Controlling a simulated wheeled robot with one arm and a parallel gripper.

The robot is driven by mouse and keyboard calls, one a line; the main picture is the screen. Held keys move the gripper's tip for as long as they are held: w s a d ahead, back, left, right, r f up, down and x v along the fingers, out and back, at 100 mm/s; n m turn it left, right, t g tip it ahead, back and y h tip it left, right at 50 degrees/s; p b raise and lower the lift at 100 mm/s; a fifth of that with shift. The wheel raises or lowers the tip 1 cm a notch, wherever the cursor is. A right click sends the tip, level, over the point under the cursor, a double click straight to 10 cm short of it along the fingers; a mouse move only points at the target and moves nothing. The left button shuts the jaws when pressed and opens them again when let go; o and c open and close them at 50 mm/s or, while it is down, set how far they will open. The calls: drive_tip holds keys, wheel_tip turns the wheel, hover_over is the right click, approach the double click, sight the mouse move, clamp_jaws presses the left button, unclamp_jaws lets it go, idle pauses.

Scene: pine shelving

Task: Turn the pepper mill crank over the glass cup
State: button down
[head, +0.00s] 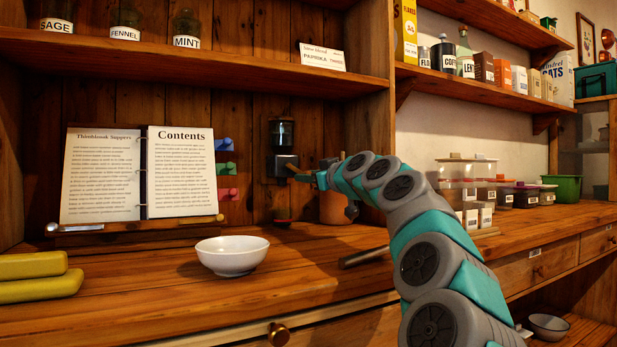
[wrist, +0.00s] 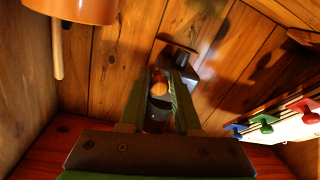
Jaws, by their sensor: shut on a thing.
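The pepper mill (head: 283,150) is fixed to the back wall of the shelf, with a dark clear hopper on top and a dark body below. Its crank (head: 297,170) sticks out to the right. My gripper (head: 312,179) is at the crank's end, to the right of the mill body. In the wrist view my gripper (wrist: 161,88) is shut around the crank's round wooden knob (wrist: 159,89), and part of the mill (wrist: 180,65) shows beyond the fingertips. I cannot make out a glass cup clearly.
A white bowl (head: 232,256) stands on the counter, front left of the mill. An open book (head: 143,175) with coloured tabs leans left of it. An orange-brown crock (head: 335,208) stands close on the right, behind my arm. Yellow blocks (head: 38,277) lie far left.

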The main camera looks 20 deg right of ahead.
drive_tip(key=shift+s+m, duration=0.1)
drive_tip(key=shift+m, duration=0.2)
drive_tip(key=shift+a+f+m+t+h+p, duration=0.25)
drive_tip(key=shift+a+m+p, duration=0.35)
drive_tip(key=shift+m, duration=1.35)
drive_tip(key=shift+a+f+m+t+p, duration=0.1)
drive_tip(key=shift+a+f+m+p, duration=0.35)
drive_tip(key=shift+m, duration=1.45)
drive_tip(key=shift+a+f+m+t+h+p, duration=0.15)
drive_tip(key=shift+a+m+p, duration=0.55)
drive_tip(key=shift+m, duration=1.25)
drive_tip(key=shift+a+f, duration=0.1)
drive_tip(key=shift+a, duration=0.05)
drive_tip(key=c, duration=1)
unclamp_jaws()
drive_tip(key=o, duration=0.3)
drive_tip(key=shift+f, duration=0.1)
